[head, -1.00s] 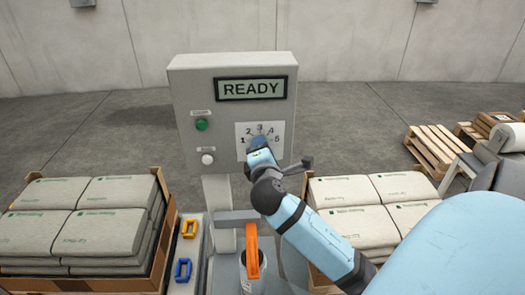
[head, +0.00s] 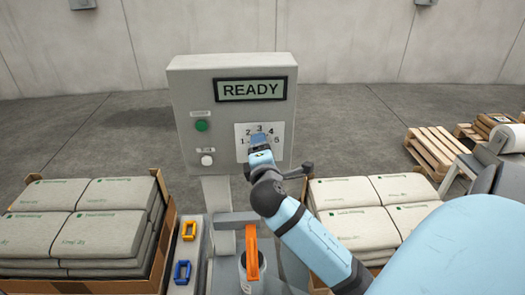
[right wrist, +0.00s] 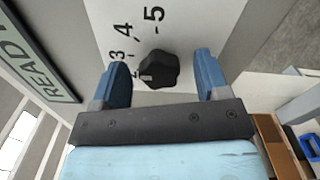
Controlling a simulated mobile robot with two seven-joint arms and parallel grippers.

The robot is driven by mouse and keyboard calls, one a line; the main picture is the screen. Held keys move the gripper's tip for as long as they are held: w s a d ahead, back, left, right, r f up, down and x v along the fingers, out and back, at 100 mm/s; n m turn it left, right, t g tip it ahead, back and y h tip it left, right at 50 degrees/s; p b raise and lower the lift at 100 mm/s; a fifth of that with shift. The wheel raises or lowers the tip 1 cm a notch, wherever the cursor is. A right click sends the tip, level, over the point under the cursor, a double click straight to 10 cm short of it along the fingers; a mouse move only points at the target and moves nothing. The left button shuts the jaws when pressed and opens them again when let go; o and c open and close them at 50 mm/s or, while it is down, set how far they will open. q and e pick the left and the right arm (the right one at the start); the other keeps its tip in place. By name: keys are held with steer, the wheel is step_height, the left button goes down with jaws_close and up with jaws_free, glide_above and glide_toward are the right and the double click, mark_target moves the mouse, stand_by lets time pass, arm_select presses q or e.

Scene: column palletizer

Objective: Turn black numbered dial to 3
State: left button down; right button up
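The black dial (right wrist: 160,70) sits on a white number plate (head: 276,131) on the grey control box (head: 185,110). In the right wrist view a pale mark on the dial faces lower left, toward the low-number side; I cannot tell the exact number. The numerals 5, 4 and 3 show clearly there. My right gripper (right wrist: 160,62) is open, with one blue finger on each side of the dial and visible gaps between. In the head view my right gripper (head: 259,140) covers the dial. My left gripper is not in view.
The box carries a READY display (head: 251,89), a green button (head: 201,126) and a white button (head: 207,160). Stacked sacks stand at left (head: 80,215) and right (head: 375,205). An orange handle (head: 251,255) stands below the box. Pallets (head: 437,147) lie at far right.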

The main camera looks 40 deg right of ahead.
steer(key=b+v, duration=0.2)
steer(key=v, duration=1.1)
steer(key=shift+s+a, duration=0.25)
steer(key=shift+s, duration=0.05)
